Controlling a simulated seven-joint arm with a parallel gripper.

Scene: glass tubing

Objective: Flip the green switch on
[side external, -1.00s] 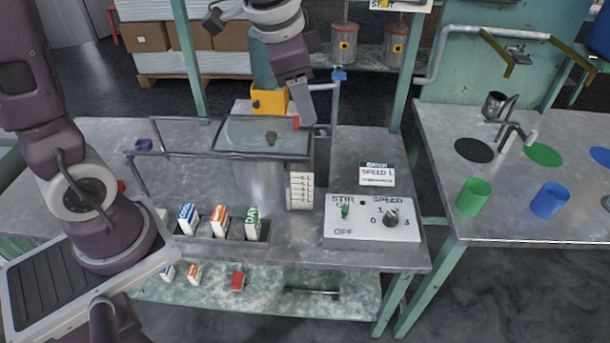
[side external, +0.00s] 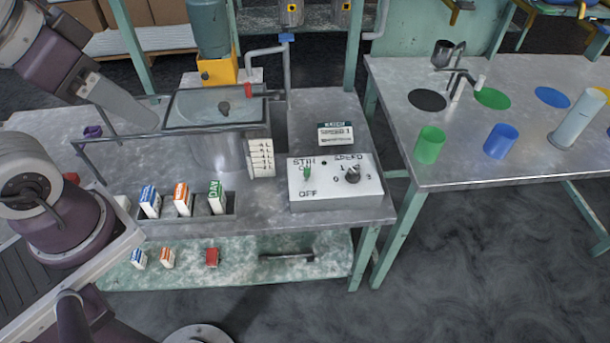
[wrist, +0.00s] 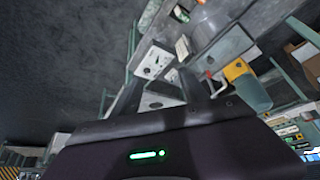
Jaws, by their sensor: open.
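The green switch (side external: 307,173) is a small lever on the left half of a white control box (side external: 335,200). The box also shows in the wrist view (wrist: 153,62), where the lever is too small to read. My gripper (wrist: 180,95) is open and empty, its fingers apart at the bottom of the wrist view. In the side view, my arm is at the upper left, well away from the switch.
A speed knob (side external: 352,175) sits right of the switch. A second table (side external: 450,170) holds green and blue cups.

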